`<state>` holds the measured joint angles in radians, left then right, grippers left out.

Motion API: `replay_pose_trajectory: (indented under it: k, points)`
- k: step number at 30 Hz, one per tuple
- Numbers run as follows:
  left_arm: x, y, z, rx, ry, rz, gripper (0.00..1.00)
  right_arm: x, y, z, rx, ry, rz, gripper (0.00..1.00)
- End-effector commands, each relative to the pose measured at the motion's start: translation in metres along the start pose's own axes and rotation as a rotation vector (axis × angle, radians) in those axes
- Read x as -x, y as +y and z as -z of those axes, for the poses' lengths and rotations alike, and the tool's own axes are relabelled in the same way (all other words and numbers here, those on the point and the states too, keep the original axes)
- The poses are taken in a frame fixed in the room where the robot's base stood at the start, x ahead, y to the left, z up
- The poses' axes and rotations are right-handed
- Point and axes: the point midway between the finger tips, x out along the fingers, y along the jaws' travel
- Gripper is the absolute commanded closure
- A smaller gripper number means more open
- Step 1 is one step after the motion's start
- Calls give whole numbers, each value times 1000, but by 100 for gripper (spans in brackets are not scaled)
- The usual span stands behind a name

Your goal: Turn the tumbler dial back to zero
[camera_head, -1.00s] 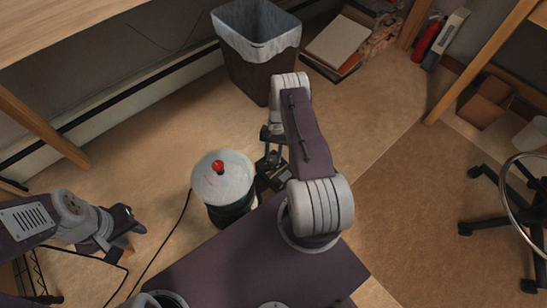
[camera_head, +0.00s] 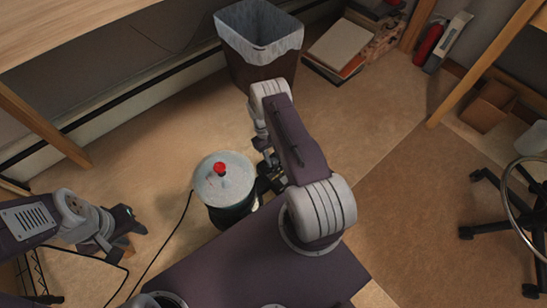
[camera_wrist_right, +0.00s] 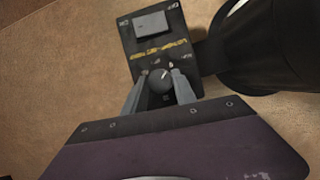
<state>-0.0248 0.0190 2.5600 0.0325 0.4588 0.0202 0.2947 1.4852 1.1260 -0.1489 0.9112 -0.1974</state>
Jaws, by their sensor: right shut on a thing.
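The tumbler is a round drum with a pale lid (camera_head: 235,185) and a red knob (camera_head: 220,168), standing on the floor left of my right arm in the head view. Beside it, a dark control box (camera_wrist_right: 128,40) carries a grey switch or screen panel and a round black dial (camera_wrist_right: 160,86) with a pale pointer mark. My right gripper (camera_wrist_right: 158,76) has a finger on each side of the dial and is shut on it. In the head view the dial is hidden by my right arm. My left gripper (camera_head: 137,221) hangs at the left, away from the tumbler.
A lined waste bin (camera_head: 262,45) stands behind. Books (camera_head: 340,48), a red extinguisher (camera_head: 429,40), a cardboard box (camera_head: 487,105) and a wheeled chair (camera_head: 505,190) are farther off. A black cable (camera_head: 165,252) runs from the tumbler. Open floor lies to the right.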

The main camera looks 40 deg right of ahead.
Motion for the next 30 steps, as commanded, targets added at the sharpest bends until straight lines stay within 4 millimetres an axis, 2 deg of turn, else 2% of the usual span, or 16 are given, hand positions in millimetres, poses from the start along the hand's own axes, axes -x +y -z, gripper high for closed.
replay_pose_trajectory:
  k: [9, 24, 25, 27, 30]
  points:
    - [4, 0, 0, 0, 0, 0, 64, 0, 0, -1, 92, -2, -39, 100]
    - [4, 0, 0, 0, 0, 0, 64, 0, 0, 0, 106, -1, -44, 100]
    - [4, 0, 0, 0, 0, 0, 64, 0, 0, 0, 106, -1, -44, 64]
    - [4, 0, 0, 0, 0, 0, 64, 0, -1, 0, 106, -1, -44, 45]
    - [4, 0, 0, 0, 0, 0, 64, 0, -1, 0, 105, -1, -44, 45]
